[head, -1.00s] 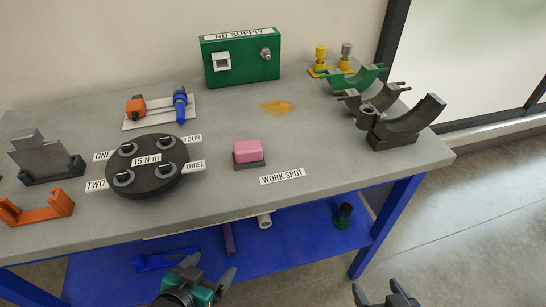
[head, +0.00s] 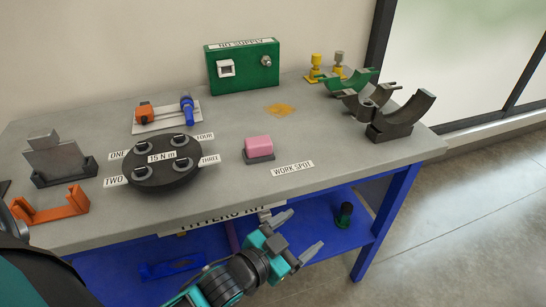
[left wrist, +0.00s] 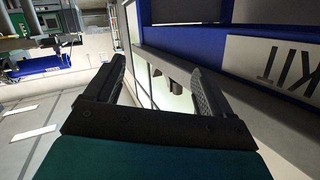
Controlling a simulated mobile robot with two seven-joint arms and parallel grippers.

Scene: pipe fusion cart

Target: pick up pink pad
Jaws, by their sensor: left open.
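The pink pad (head: 258,146) sits on a small dark holder (head: 259,158) on the grey bench top, left of the WORK SPOT label (head: 292,169). My left gripper (head: 301,238) is in front of the bench edge, lower than the pad and to its right in the head view. Its fingers are apart and empty. In the left wrist view the open fingers (left wrist: 157,88) show with nothing between them, and the pad is not in that view. My right gripper is not in view.
A black round fixture (head: 163,166) stands left of the pad. A green box (head: 242,67) is at the back, and dark curved clamps (head: 401,115) stand at the right. A blue lower shelf (head: 335,231) lies under the bench. The bench around WORK SPOT is clear.

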